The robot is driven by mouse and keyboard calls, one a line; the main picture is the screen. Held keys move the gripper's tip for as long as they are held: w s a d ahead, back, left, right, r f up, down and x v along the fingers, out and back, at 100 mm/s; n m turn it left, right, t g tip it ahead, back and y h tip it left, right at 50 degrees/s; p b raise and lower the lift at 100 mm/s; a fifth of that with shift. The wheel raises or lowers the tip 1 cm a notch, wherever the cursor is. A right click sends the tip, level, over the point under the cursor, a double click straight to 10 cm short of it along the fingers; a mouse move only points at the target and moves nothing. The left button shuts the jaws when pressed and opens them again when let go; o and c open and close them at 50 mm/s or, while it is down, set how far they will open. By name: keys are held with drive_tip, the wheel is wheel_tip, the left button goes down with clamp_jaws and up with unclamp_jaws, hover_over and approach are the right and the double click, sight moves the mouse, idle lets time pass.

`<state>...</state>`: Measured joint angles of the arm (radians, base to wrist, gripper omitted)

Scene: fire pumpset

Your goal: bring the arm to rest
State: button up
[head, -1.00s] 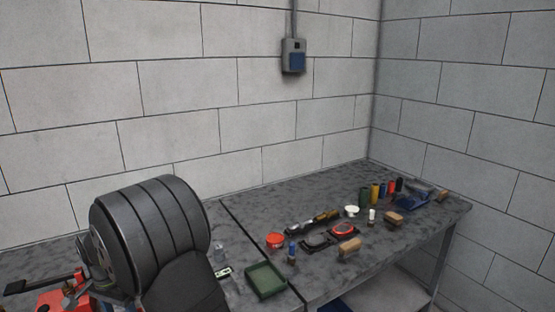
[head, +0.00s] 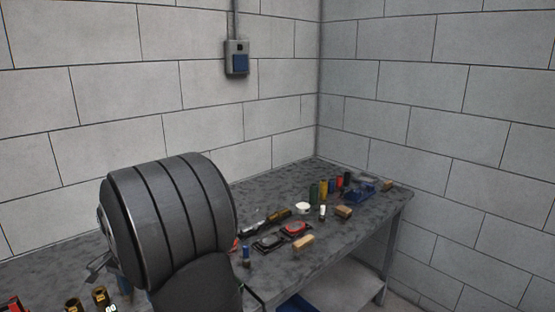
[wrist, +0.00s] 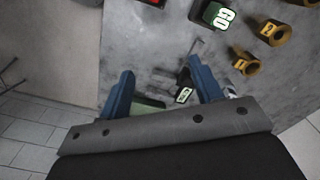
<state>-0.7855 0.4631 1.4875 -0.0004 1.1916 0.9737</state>
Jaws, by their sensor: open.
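In the wrist view my gripper (wrist: 162,88) shows as two blue fingers spread wide apart. It is open, with nothing held between the fingers. It hangs above the grey worktop (wrist: 135,45), and a small dark item with a pale label (wrist: 183,95) shows below, between the fingers. Part of a green tray (wrist: 150,103) shows by the fingers, partly hidden by my gripper. In the head view my dark arm link fills the lower left, and my fingers cannot be made out there.
Yellow numbered parts (wrist: 245,63) and a green GO block (wrist: 218,15) lie on the worktop. Block walls close the back; a blue-fronted box (head: 237,60) hangs there.

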drive_tip(key=w+d+m, duration=0.3)
drive_tip(key=w+d, duration=0.3)
drive_tip(key=d, duration=0.2)
drive_tip(key=w+d+m, duration=0.4)
drive_tip(key=w+d, duration=0.1)
drive_tip(key=d, duration=0.4)
drive_tip(key=a+f, duration=0.4)
drive_tip(key=a, duration=0.1)
drive_tip(key=shift+w+a, duration=0.2)
drive_tip(key=shift+a, duration=0.1)
drive_tip(key=o, duration=0.3)
drive_tip(key=shift+a+r, duration=0.15)
drive_tip(key=o, duration=0.6)
drive_tip(key=s+a+r, duration=0.1)
drive_tip(key=a+r, duration=0.8)
drive_tip(key=a, duration=0.1)
drive_tip(key=shift+r, duration=0.3)
wheel_tip(320, 180, down, 10)
drive_tip(key=shift+a+r, duration=0.2)
